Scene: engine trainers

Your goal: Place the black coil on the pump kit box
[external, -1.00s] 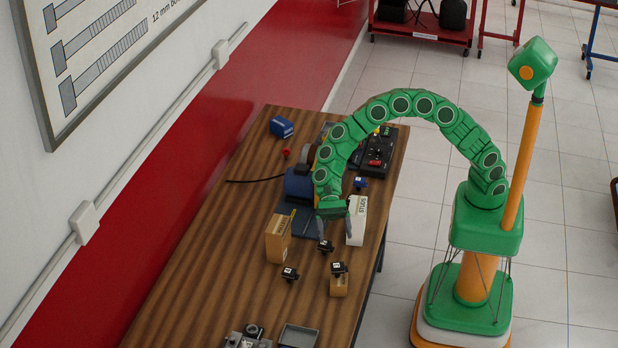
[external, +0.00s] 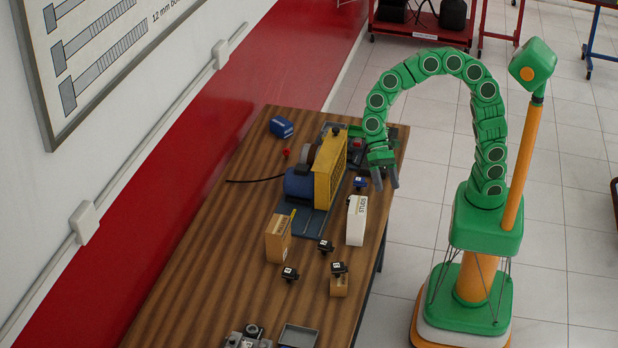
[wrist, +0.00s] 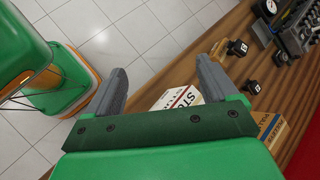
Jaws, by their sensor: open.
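Several small black parts with white labels stand on the table: one at the middle (external: 325,247), one nearer the front (external: 290,273), and one on a small tan box (external: 339,287). Two black parts also show in the wrist view (wrist: 237,47). I cannot tell which is the black coil. A tall tan box (external: 277,242) and a white box marked STUDS (external: 356,222) stand nearby. No pump kit label is readable. My gripper (external: 386,186) is open and empty near the table's right edge, beyond the white box. Its fingers (wrist: 160,75) are apart in the wrist view.
A yellow upright piece (external: 326,180) with a dark part on top stands by a blue machine (external: 298,184). A small blue part (external: 360,183) is close to my gripper. A grey tray (external: 299,336) is at the front.

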